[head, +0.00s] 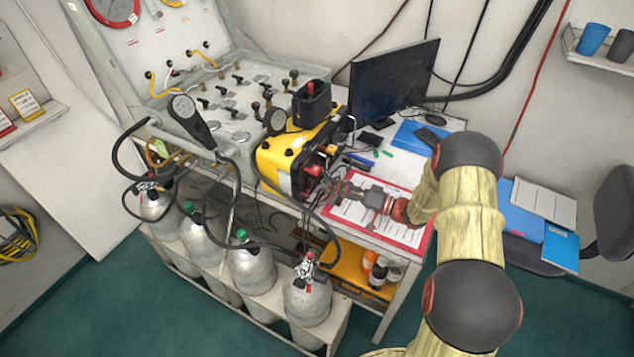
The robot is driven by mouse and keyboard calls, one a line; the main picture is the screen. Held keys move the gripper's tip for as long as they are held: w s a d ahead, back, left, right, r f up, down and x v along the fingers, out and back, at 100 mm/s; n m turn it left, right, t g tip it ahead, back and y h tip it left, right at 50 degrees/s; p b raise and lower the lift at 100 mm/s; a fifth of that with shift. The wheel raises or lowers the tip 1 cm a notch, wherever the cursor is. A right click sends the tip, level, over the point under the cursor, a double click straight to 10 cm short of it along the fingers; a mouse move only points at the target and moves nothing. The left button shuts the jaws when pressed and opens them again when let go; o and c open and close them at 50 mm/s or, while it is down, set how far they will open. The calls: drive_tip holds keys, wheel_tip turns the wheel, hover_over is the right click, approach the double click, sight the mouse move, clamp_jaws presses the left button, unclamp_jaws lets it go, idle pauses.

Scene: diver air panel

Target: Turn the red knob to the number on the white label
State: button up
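A yellow and black box (284,160) stands on the table in front of the monitor. Small red parts (313,170) show on its right-hand face; one may be the red knob, but I cannot make out its pointer or any numbers. I cannot pick out the white label or read a number on it. My gripper (330,187) reaches in from the right, over the red-edged clipboard, with its fingers close to that face of the box. The fingers are small and blend with the background, so I cannot tell whether they touch anything.
A grey valve panel (232,105) with gauges and hoses stands left of the box. A monitor (392,82) stands behind it. A red clipboard (420,240) lies under my arm. Several gas cylinders (250,268) stand below the front edge. Hoses hang there.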

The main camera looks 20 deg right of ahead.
sight(310, 179)
drive_tip(key=shift+x, duration=2.6)
drive_tip(key=c, duration=0.3)
clamp_jaws()
